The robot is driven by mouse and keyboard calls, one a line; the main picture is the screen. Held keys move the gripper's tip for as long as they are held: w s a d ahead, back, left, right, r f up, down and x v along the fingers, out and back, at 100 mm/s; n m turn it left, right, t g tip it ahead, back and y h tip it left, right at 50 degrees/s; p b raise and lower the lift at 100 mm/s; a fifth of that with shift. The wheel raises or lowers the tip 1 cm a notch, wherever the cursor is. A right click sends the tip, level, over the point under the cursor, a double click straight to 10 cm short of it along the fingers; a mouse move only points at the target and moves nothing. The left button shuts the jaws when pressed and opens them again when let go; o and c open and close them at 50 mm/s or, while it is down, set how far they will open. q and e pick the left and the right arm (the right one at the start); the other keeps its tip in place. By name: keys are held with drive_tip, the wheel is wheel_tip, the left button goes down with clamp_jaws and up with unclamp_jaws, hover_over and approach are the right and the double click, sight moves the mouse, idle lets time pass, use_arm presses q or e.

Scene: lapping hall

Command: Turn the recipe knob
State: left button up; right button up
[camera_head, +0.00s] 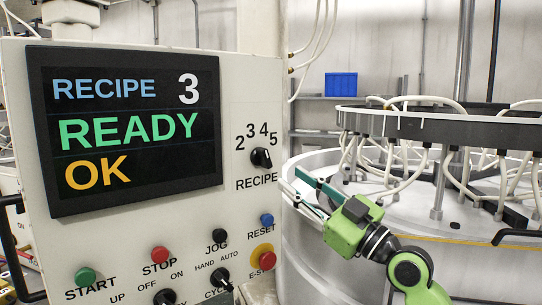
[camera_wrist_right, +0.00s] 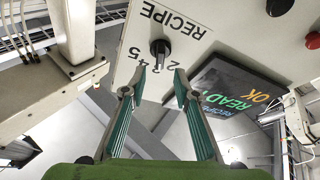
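The recipe knob (camera_head: 261,158) is a black rotary knob on the pale control panel (camera_head: 225,215), with the numbers 2 to 5 arched above it and the word RECIPE below. The display (camera_head: 130,125) reads RECIPE 3, READY, OK. My right gripper (camera_head: 292,187), green with teal fingers, is to the right of the knob and a little lower in the head view. In the right wrist view the knob (camera_wrist_right: 160,49) shows beyond the open, empty fingertips (camera_wrist_right: 160,77), roughly centred between them and apart from them.
Below are a green START button (camera_head: 85,277), a red STOP button (camera_head: 160,254), a blue RESET button (camera_head: 267,219) and a red E-stop (camera_head: 262,258). A large round lapping machine (camera_head: 440,124) with pale hoses stands at right. A blue bin (camera_head: 341,85) sits behind.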

sight(269, 163)
drive_tip(key=p+x, duration=0.2)
drive_tip(key=x, duration=0.4)
drive_tip(key=shift+w+a+r, duration=0.2)
drive_tip(key=shift+a+r, duration=0.05)
drive_tip(key=shift+p+x, duration=0.4)
drive_tip(key=shift+x, duration=0.4)
drive_tip(key=shift+f, duration=0.1)
clamp_jaws()
